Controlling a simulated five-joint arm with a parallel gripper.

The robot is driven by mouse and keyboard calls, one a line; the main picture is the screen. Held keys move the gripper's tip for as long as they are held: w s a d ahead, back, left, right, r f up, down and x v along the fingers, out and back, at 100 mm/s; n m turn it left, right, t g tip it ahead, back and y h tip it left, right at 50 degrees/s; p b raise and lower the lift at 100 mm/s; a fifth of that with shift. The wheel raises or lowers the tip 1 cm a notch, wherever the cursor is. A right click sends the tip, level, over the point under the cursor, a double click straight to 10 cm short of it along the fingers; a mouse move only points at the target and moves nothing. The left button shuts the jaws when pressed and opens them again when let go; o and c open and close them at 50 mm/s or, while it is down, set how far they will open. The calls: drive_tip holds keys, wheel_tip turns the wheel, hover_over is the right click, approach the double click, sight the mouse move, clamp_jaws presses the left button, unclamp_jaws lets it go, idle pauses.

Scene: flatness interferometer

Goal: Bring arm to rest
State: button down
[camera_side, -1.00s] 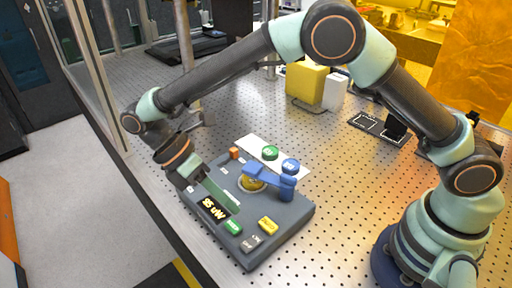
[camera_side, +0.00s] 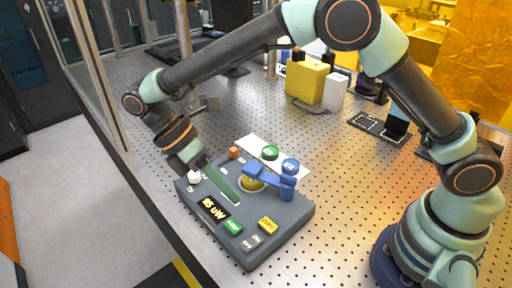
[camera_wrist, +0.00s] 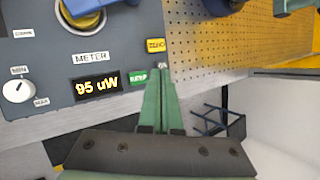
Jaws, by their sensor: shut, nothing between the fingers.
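My gripper (camera_side: 222,184) is shut and empty; its green fingers reach over the grey control panel (camera_side: 272,240) in the side view. In the wrist view the closed fingers (camera_wrist: 158,78) point up the picture beside the green button, and I cannot tell whether they touch the panel. The meter display (camera_wrist: 97,86) reads 95 uW. The white knob (camera_wrist: 17,90) lies at the left of the wrist view, between the MIN and MAX labels. A blue lever arm (camera_side: 268,174) sits over a yellow round part on the panel.
A green knob (camera_side: 270,152) and a blue knob (camera_side: 290,166) stand on a white strip behind the lever. A yellow box (camera_side: 307,80) and a white block (camera_side: 335,91) stand farther back. The perforated table (camera_side: 345,190) is clear right of the panel.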

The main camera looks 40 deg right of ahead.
drive_tip(key=w+d+r+m+t+y, duration=0.2)
drive_tip(key=d+r+m+t+y, duration=0.15)
drive_tip(key=d+r+m, duration=0.5)
drive_tip(key=s+d+r+m+t, duration=0.1)
drive_tip(key=s+d+m+t, duration=0.1)
drive_tip(key=d+m+t, duration=0.2)
drive_tip(key=s+d+r+m+t, duration=0.2)
drive_tip(key=s+d+m+t, duration=0.1)
drive_tip(key=d, duration=0.6)
drive_tip(key=shift+d+r+m+t, duration=0.3)
drive_tip(key=shift+d+m+t, duration=0.1)
drive_tip(key=shift+m+t, duration=0.05)
drive_tip(key=shift+s+y, duration=0.1)
drive_tip(key=shift+y, duration=0.15)
